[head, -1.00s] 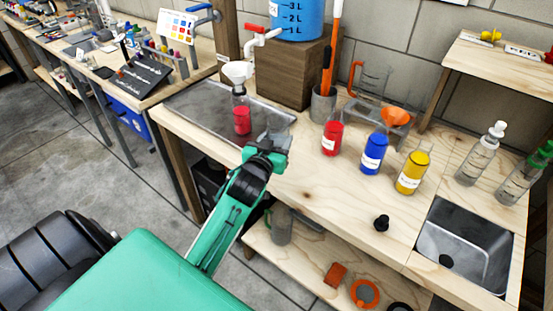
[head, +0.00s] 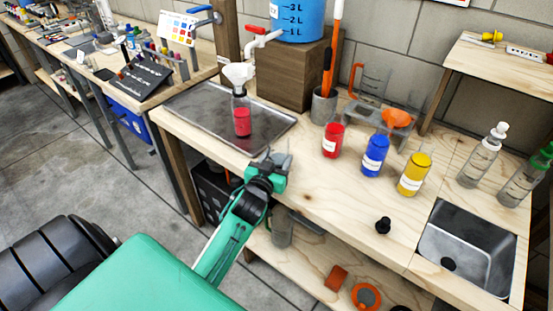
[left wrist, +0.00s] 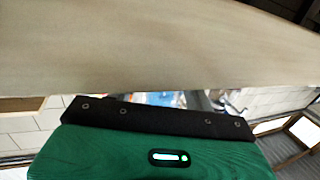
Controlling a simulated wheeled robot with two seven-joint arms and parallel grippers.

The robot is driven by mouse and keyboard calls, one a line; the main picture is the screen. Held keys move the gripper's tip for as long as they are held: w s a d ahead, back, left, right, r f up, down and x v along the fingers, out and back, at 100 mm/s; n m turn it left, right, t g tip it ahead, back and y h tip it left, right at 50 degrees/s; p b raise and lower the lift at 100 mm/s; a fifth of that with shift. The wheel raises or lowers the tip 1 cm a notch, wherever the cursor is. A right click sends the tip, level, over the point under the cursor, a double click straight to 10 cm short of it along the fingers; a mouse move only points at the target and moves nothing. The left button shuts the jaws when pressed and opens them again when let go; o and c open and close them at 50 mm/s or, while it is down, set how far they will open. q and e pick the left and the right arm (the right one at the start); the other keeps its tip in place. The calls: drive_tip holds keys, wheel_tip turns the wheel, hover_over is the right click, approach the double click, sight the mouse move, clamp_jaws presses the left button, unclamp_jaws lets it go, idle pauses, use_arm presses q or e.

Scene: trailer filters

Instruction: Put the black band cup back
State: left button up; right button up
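A clear grey cup with a dark handle (head: 281,228), which may be the black band cup, is at the lower shelf under the bench's front edge. Its band cannot be made out and its upper part is partly hidden. My left gripper (head: 274,160) is over the bench's front edge, above this cup and right of the metal tray. Nothing clear shows between its fingers; their opening is too small to judge. In the left wrist view, the green gripper body shows close to a pale surface, with no cup visible. My right gripper is not in view.
The metal tray (head: 190,105) carries a red-filled bottle with a white funnel (head: 241,105). Red (head: 332,140), blue (head: 375,155) and yellow (head: 413,175) bottles stand on the bench, with a black stopper (head: 383,225) and sink (head: 465,245) further right. The bench front between is clear.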

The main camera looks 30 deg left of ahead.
use_arm(q)
drive_tip(key=o, duration=0.4)
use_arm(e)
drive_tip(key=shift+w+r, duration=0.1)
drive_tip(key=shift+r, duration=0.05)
use_arm(q)
drive_tip(key=shift+s+r, duration=0.15)
drive_tip(key=v, duration=1.1)
drive_tip(key=shift+s+d+b, duration=0.15)
drive_tip(key=shift+s+b, duration=0.15)
drive_tip(key=shift+s, duration=0.1)
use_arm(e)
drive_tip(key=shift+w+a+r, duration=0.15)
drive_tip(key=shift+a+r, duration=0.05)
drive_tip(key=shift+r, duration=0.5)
